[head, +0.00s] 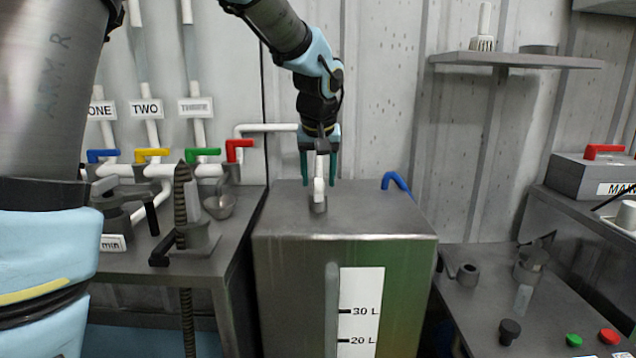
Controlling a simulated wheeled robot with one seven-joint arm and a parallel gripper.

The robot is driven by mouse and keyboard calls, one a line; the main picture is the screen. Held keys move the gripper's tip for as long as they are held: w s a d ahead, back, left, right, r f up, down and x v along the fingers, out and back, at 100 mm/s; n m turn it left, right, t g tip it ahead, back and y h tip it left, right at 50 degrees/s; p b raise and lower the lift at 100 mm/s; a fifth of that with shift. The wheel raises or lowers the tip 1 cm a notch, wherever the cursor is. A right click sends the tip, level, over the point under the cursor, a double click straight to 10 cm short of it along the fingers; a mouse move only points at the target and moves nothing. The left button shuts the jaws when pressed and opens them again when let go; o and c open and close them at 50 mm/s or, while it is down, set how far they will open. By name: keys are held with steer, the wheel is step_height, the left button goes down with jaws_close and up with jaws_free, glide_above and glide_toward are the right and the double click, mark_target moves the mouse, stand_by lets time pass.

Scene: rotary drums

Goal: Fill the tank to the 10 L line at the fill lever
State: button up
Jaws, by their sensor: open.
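The steel tank (345,262) stands in the middle, with a white scale (362,290) on its front. The 30 L and 20 L marks show; the 10 L line is not in view. A grey vertical strip (332,310) runs beside the scale, and I cannot make out a liquid level. My gripper (319,182) points down over the tank top, open. Its teal fingers stand either side of a white upright piece (319,190) on a grey base. I cannot tell whether they touch it. A red lever (238,149) sits on the white pipe (268,128) left of the tank. No label marks the fill lever.
Blue, yellow and green valve levers (203,154) line the wall at left, under number signs. A blue handle (397,183) is at the tank's back right. A left bench (225,245) holds a clamp and ladle. A right bench (470,315) holds buttons and small parts.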

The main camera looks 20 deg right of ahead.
steer(key=shift+x, duration=1.25)
jaws_close()
stand_by(0.5)
